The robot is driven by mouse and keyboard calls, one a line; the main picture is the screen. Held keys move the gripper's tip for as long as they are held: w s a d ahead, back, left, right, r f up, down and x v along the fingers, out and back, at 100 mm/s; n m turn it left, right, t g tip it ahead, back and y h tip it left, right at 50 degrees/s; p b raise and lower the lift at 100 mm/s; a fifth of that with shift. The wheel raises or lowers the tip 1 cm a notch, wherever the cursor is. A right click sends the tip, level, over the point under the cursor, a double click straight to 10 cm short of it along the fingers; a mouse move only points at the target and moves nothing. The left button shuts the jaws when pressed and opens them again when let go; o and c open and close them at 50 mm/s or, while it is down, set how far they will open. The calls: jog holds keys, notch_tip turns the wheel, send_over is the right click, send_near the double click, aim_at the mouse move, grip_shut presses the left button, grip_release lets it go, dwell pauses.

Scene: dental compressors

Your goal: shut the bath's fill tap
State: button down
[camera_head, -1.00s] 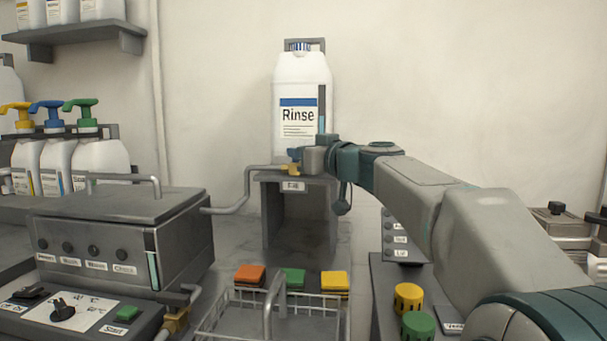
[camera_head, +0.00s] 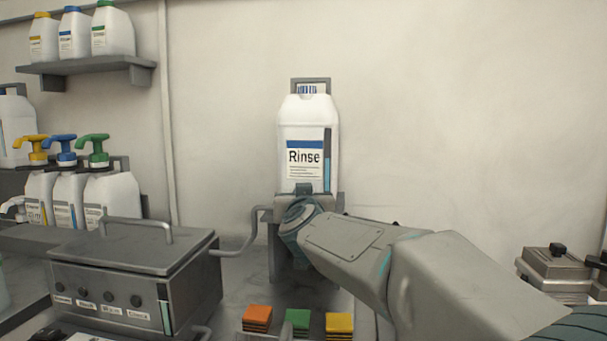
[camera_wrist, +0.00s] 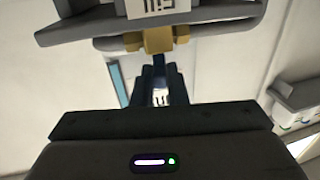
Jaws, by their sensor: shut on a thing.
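The fill tap's brass body (camera_wrist: 158,40) shows in the wrist view, under a shelf edge with an upside-down label that seems to read "Fill". A dark handle (camera_wrist: 159,64) runs from it down between my fingers. My gripper (camera_wrist: 160,80) is shut on this handle. In the head view my gripper (camera_head: 303,190) is in front of the stand (camera_head: 274,240) under the Rinse jug (camera_head: 308,140), and my wrist hides the tap. The bath (camera_head: 120,285) is a grey lidded box at left, joined to the stand by a bent pipe (camera_head: 238,252).
Pump bottles (camera_head: 68,195) stand on the left bench, and a wall shelf (camera_head: 95,72) holds more bottles. Orange (camera_head: 257,317), green and yellow pads lie below the stand. A grey lidded box (camera_head: 553,265) is at right. The wall right of the jug is clear.

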jog(key=shift+a+r+m+h+p, duration=0.15)
jog(key=shift+m+h+p, duration=0.4)
jog(key=shift+p, duration=0.6)
jog(key=shift+a+r+m+h+p, duration=0.1)
jog(key=shift+m+h+p, duration=0.15)
jog(key=shift+h+p, duration=0.7)
jog(key=shift+f+p, duration=0.1)
jog(key=shift+p, duration=0.4)
jog(key=shift+f+m+h+p, duration=0.2)
jog(key=shift+m+h+p, duration=0.35)
jog(key=shift+p, duration=0.2)
jog(key=c, duration=1.4)
grip_release()
jog(key=shift+c, duration=0.2)
jog(key=p+v, duration=0.1)
jog(key=v, duration=1.2)
jog(key=shift+s+r+p, duration=0.15)
jog(key=shift+s+p, duration=0.15)
jog(key=shift+s, duration=0.1)
jog(key=shift+a, duration=0.15)
